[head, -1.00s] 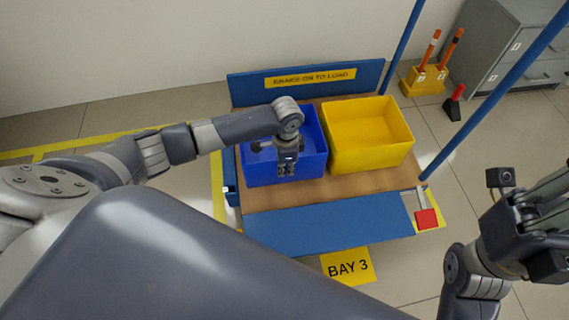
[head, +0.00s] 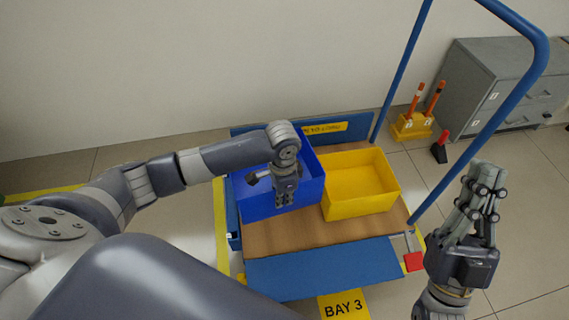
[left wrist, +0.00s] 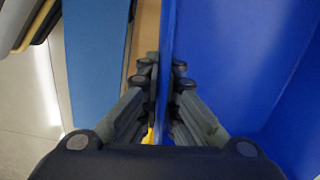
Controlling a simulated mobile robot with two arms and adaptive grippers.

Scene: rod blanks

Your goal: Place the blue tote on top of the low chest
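The blue tote (head: 309,188) is at the left of the cart, beside the yellow tote, and appears raised a little above the deck. My left gripper (head: 284,202) reaches over its near wall. In the left wrist view my left gripper's fingers (left wrist: 163,78) are shut on the wall of the blue tote (left wrist: 225,70), one finger on each side. The grey chest with drawers (head: 492,100) stands at the back right against the wall. My right gripper (head: 488,170) is raised at the right, apart from everything; its finger opening is unclear.
The yellow tote (head: 362,190) sits on the cart's wooden deck (head: 300,238). The cart's blue posts and handle (head: 480,125) rise between the totes and the chest. A yellow block with orange posts (head: 411,126) and a red-and-black wedge (head: 439,150) stand on the floor near the chest.

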